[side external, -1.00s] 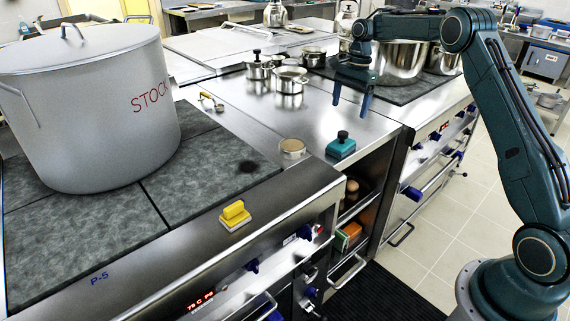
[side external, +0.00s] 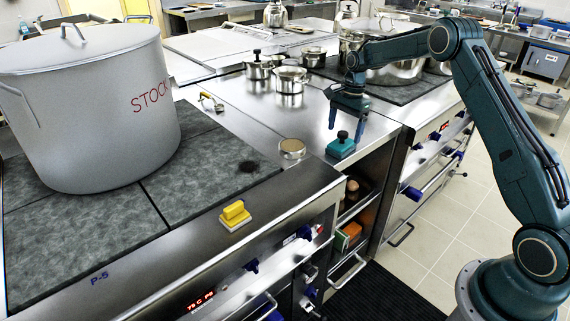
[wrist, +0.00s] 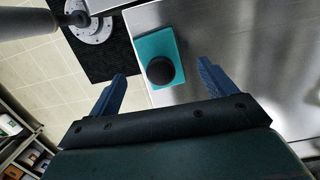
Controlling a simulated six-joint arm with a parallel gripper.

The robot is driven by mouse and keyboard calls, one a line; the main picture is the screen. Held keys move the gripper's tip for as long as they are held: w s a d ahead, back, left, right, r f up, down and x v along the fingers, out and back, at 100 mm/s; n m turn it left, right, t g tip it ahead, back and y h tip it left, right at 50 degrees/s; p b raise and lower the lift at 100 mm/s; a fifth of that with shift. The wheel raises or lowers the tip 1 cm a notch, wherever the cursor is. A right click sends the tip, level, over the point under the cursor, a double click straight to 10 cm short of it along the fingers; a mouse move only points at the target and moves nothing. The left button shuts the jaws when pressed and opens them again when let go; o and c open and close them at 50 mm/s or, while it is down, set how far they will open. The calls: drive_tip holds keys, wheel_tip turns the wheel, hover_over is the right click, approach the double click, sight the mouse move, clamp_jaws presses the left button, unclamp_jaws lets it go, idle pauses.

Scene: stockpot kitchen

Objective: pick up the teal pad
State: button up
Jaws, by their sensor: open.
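The teal pad (side external: 341,149) is a small block with a dark round knob on top. It lies on the steel counter (side external: 290,115) near its front edge. In the wrist view the teal pad (wrist: 156,48) shows beyond and between my two blue fingertips, with its black knob toward me. My gripper (side external: 345,128) is open and empty, pointing down just above the pad, with its fingers to either side of the knob in the side view. It also shows in the wrist view (wrist: 162,75). Whether a finger touches the pad cannot be told.
A yellow pad (side external: 235,214) lies on the stove's front ledge. A large stockpot (side external: 90,110) stands on the left hob. Small pots (side external: 290,80) stand behind. An open shelf (side external: 352,200) lies below the counter edge.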

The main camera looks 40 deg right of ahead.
sight(344, 132)
drive_tip(key=shift+a+f, duration=0.2)
drive_tip(key=shift+f, duration=2)
drive_tip(key=c, duration=1.1)
drive_tip(key=shift+r, duration=0.1)
drive_tip(key=shift+r, duration=4.95)
